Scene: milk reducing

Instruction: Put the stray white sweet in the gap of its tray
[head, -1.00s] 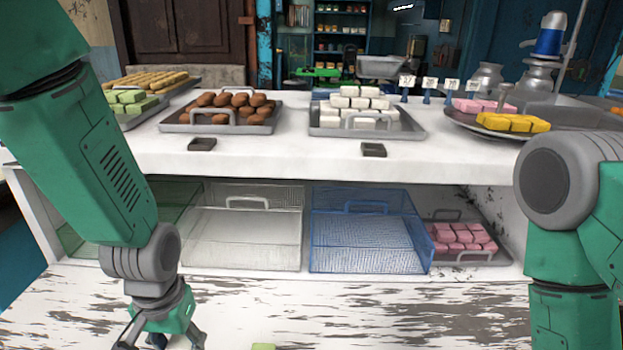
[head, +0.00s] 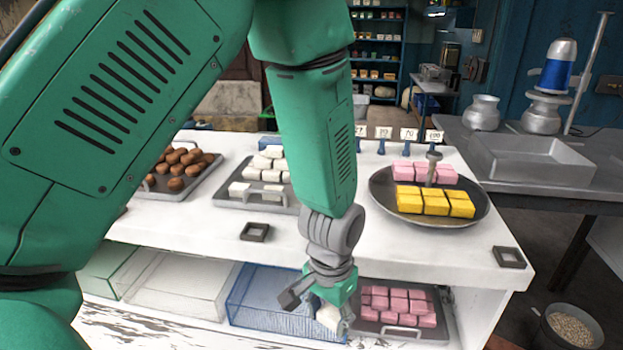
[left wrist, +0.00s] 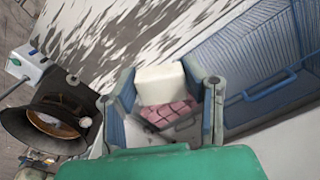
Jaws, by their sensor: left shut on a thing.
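My left gripper (head: 318,310) is shut on a white block-shaped sweet (head: 328,317), held in front of the counter's lower shelf by the blue wire basket and the pink sweets. In the left wrist view the white sweet (left wrist: 160,83) sits between the two fingers. The metal tray of white sweets (head: 228,203) stands on the counter top, up and left of the gripper. My left arm hides its right side, and I cannot make out the gap clearly. My right gripper is not in view.
A tray of brown sweets (head: 204,187) stands left of the white ones. A round plate (head: 465,215) with pink and yellow sweets stands right. Below are a blue basket (head: 262,300) and a tray of pink sweets (head: 398,304). Dark square frames (head: 255,232) lie along the counter edge.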

